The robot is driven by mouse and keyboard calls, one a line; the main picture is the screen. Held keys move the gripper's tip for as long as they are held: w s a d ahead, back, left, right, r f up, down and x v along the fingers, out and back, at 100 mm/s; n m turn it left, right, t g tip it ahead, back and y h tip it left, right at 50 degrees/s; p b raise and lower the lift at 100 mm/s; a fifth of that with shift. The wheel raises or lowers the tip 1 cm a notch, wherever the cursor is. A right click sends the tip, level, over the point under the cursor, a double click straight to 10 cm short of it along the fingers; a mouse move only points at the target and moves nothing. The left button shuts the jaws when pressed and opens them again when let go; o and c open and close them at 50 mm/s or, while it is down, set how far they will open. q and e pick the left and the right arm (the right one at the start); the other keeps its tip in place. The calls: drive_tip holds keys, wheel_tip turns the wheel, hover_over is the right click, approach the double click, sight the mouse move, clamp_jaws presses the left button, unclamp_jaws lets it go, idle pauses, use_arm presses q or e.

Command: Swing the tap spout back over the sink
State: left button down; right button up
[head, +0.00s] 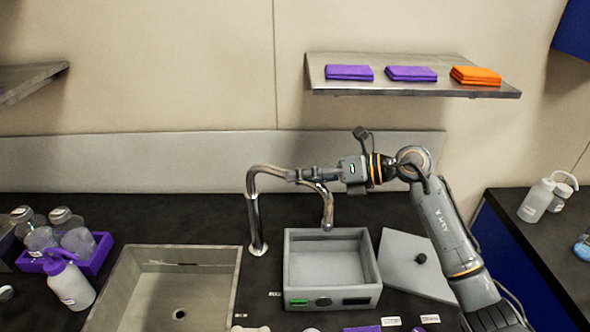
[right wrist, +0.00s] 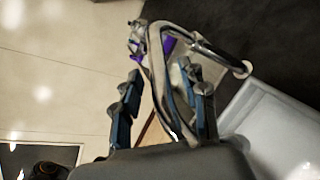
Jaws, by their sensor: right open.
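The chrome tap (head: 254,213) stands on the dark counter just right of the sink (head: 232,268). Its bent spout reaches to the right, and its downturned end (head: 328,212) hangs over the grey open-topped bath, away from the sink. My right gripper (head: 295,175) comes in from the right at the height of the spout's upper run. In the right wrist view, the tap tube (right wrist: 157,65) passes between the two spread blue-grey fingers of my right gripper (right wrist: 163,92). Whether either finger touches the tube I cannot tell. My left gripper is out of view.
The grey bath (head: 300,238) stands right of the tap, with its lid (head: 405,285) lying beside it. A purple rack (head: 98,258) with bottles and a purple-topped bottle (head: 70,285) stand left of the sink. A shelf (head: 420,88) with folded cloths hangs above.

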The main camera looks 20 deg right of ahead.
drive_tip(key=shift+w+a, duration=0.25)
drive_tip(key=shift+a, duration=0.25)
drive_tip(key=shift+w+a+f, duration=0.1)
drive_tip(key=shift+a+f, duration=0.05)
drive_tip(key=shift+a, duration=0.05)
drive_tip(key=shift+w+a+f, duration=0.1)
clamp_jaws()
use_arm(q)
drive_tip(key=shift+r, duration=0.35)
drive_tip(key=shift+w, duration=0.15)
